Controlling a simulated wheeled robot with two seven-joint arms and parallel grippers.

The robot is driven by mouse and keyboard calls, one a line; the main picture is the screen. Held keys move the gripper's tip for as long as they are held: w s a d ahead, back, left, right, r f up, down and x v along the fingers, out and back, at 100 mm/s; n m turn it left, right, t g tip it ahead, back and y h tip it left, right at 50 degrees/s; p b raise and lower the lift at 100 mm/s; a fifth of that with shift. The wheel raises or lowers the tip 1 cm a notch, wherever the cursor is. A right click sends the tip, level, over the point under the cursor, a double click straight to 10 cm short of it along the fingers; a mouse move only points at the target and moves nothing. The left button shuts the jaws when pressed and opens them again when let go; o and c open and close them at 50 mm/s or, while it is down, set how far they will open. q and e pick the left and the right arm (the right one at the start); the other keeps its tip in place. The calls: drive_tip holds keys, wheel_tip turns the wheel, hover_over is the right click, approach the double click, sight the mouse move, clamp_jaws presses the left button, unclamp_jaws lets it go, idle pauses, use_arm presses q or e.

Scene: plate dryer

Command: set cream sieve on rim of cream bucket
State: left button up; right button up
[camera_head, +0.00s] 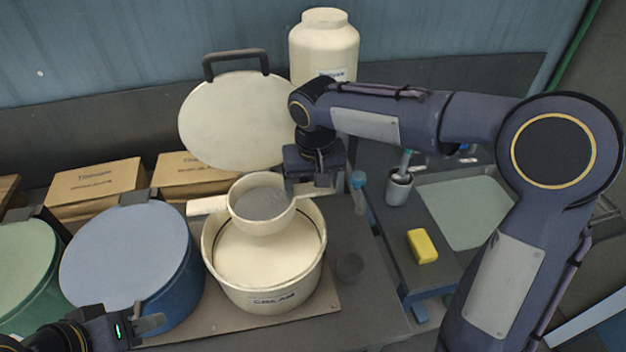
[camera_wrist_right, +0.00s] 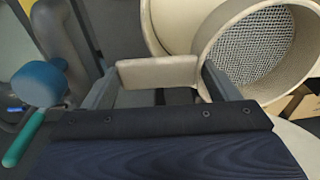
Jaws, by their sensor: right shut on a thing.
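The cream sieve (camera_head: 235,219), a cream ring with grey mesh, is over the far part of the cream bucket (camera_head: 266,296), which stands open and is labelled CREAM. A flat tab of the sieve points left past the bucket's rim. I cannot tell whether the sieve touches the rim. My right gripper (camera_head: 312,187) is at the sieve's right side. In the right wrist view, its fingers (camera_wrist_right: 162,85) are closed on the sieve's (camera_wrist_right: 250,55) cream handle. My left gripper (camera_head: 150,323) is low at the left, in front of the blue bucket; its finger opening is unclear.
A round cream lid (camera_head: 235,120) with a dark handle stands upright behind the bucket. A lidded blue bucket (camera_head: 175,275) and a green bucket (camera_head: 25,270) are left. A small dark cup (camera_head: 349,267) is right; a yellow sponge (camera_head: 422,246) lies on the side surface.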

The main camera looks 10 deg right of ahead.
wheel_tip(320, 180, down, 7)
drive_tip(key=b, duration=0.5)
drive_tip(key=shift+f, duration=0.2)
drive_tip(key=shift+f+b, duration=0.2)
drive_tip(key=shift+b, duration=0.1)
idle(0.6)
drive_tip(key=o, duration=0.9)
